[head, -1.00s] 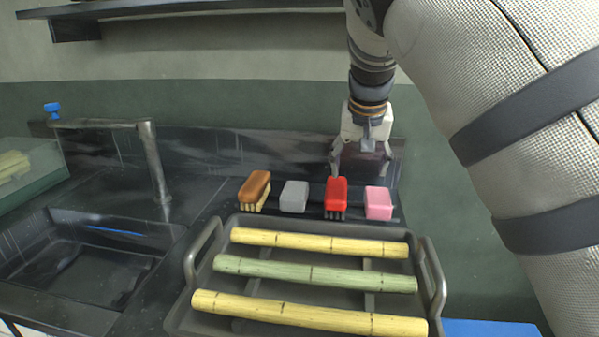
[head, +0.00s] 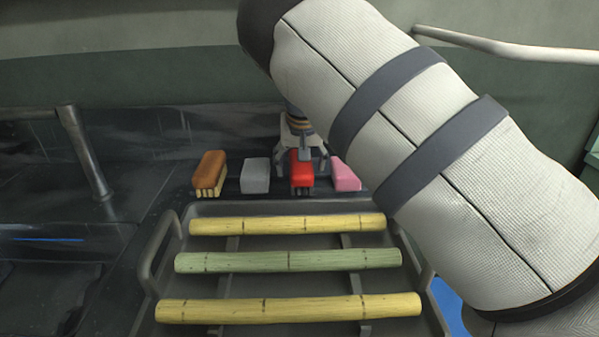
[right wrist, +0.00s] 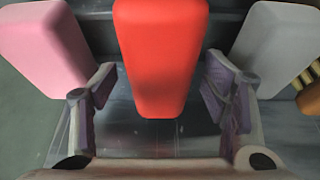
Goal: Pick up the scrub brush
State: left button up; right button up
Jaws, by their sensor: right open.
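A red brush (head: 301,171) with dark bristles stands in the row behind the tray. It also shows in the right wrist view (right wrist: 160,52), red top towards the camera. My right gripper (head: 302,166) is open, with one finger on each side of the red brush. In the right wrist view the fingers (right wrist: 159,98) are apart from its sides, near its narrow-looking end. A brown brush (head: 209,172) with pale bristles stands at the left end of the row. My left gripper is not in view.
A grey block (head: 255,176) and a pink block (head: 345,175) flank the red brush closely. In front, a dark tray (head: 151,262) holds three cane stalks (head: 288,261). A faucet (head: 84,150) and sink are at the left. A wall stands close behind.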

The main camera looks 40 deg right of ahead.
jog(key=shift+r, duration=0.15)
jog(key=shift+f, duration=0.25)
dwell(0.4)
jog(key=c, duration=1.4)
